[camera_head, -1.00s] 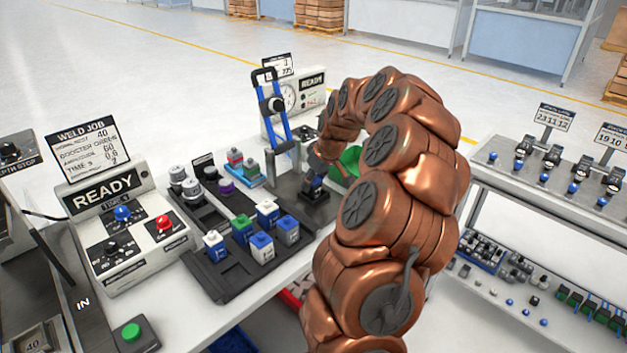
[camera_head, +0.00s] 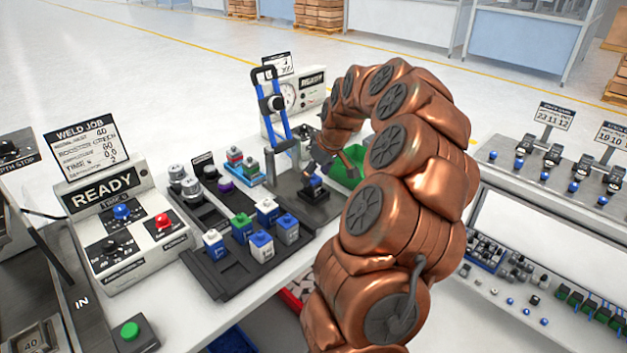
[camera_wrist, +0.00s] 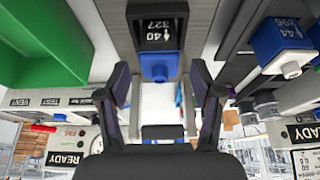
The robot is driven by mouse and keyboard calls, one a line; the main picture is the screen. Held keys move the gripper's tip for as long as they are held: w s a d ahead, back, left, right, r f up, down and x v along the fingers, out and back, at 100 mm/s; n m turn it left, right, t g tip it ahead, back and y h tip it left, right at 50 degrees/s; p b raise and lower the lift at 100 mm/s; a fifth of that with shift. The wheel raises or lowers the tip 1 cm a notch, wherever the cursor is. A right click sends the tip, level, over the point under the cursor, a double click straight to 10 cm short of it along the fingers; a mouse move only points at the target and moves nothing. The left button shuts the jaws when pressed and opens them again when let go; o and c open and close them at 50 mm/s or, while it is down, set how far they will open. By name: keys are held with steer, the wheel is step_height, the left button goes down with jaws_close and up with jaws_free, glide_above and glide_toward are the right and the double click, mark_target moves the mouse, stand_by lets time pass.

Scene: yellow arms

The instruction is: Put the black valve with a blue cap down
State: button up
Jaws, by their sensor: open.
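The black valve with a blue cap (camera_head: 313,190) stands on the dark plate of the test station (camera_head: 290,205), in front of the gauge box. In the wrist view, which is upside down, the black valve body (camera_wrist: 158,28) carries a white-on-black label, and its blue cap (camera_wrist: 160,66) points toward my gripper. My gripper (camera_wrist: 160,76) is open, with one finger to each side of the cap and visible gaps between. In the head view, my gripper (camera_head: 322,168) is just above and behind the valve, partly hidden by my arm.
A green bin (camera_head: 345,170) stands close behind the valve. A blue-handled toggle press (camera_head: 278,115) and gauge box (camera_head: 300,95) are beside it. A dark rack (camera_head: 215,275) holds several valves at left. Another blue-capped valve (camera_wrist: 284,48) shows in the wrist view.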

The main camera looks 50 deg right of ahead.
steer(key=b+v, duration=0.1)
steer(key=v, duration=0.8)
steer(key=s+a+n+g+y, duration=0.1)
steer(key=s+a, duration=0.1)
steer(key=a, duration=1.1)
steer(key=s+a+n+g, duration=0.1)
steer(key=s+a, duration=0.1)
steer(key=a, duration=1.1)
steer(key=s+a+f+g, duration=0.1)
steer(key=s+a+f, duration=0.2)
steer(key=s, duration=0.4)
steer(key=s+a+f+m+g, duration=0.1)
steer(key=s+a+f, duration=0.2)
steer(key=s, duration=0.4)
steer(key=s+a+f+g+h, duration=0.1)
steer(key=s+a+f+g, duration=0.1)
steer(key=s+a, duration=0.3)
steer(key=s+f, duration=0.1)
steer(key=s, duration=0.1)
steer(key=shift+s+a+m, duration=0.2)
steer(key=shift+s+m, duration=0.15)
steer(key=shift+m, duration=0.05)
step_height(320, 180, up, 4)
steer(key=p, duration=0.4)
steer(key=shift+r, duration=0.2)
